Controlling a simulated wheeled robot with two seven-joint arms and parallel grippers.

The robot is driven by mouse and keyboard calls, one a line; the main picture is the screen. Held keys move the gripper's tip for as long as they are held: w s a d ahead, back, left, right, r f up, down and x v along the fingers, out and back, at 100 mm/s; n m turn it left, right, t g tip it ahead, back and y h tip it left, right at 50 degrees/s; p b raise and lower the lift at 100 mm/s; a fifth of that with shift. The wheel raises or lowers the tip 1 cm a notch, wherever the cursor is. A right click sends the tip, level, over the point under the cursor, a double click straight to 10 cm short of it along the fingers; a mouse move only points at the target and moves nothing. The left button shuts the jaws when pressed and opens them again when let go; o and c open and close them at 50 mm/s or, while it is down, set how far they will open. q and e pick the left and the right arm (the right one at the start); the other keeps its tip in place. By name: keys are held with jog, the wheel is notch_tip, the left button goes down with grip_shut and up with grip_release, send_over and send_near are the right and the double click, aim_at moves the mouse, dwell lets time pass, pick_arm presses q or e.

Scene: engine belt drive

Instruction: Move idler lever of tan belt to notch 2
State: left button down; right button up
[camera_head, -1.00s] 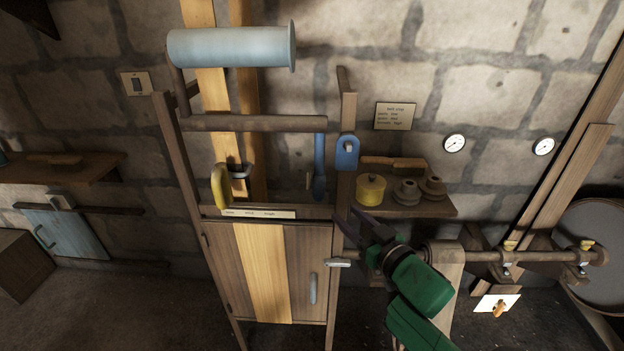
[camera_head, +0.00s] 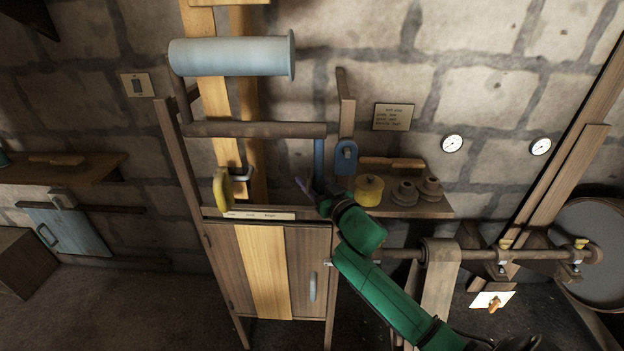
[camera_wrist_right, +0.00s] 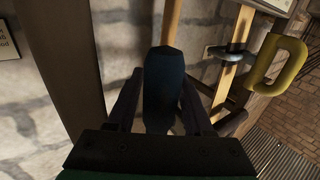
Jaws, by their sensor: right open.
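A blue lever (camera_head: 319,160) hangs below the brown shaft at the right of the wooden frame. Its lower end is hidden behind my right gripper (camera_head: 312,189) in the head view. In the right wrist view a dark blue handle (camera_wrist_right: 163,85) stands between the open fingers of my right gripper (camera_wrist_right: 160,108); I cannot tell whether they touch it. A yellow handle (camera_head: 220,190) with a metal hook is beside the tan belt (camera_head: 215,95). Which lever is the tan belt's idler lever is not clear. A pale label strip (camera_head: 258,215) lies below; its marks are too small to read. My left gripper is out of view.
A blue bracket (camera_head: 346,157) is on the post right of the lever. A shelf (camera_head: 435,209) holds a yellow pot (camera_head: 369,190) and dark stepped pieces (camera_head: 405,193). A pale roller (camera_head: 230,53) is above. A cabinet front (camera_head: 265,270) is below.

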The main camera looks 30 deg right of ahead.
jog(key=shift+s, duration=0.1)
grip_shut()
dwell(1.2)
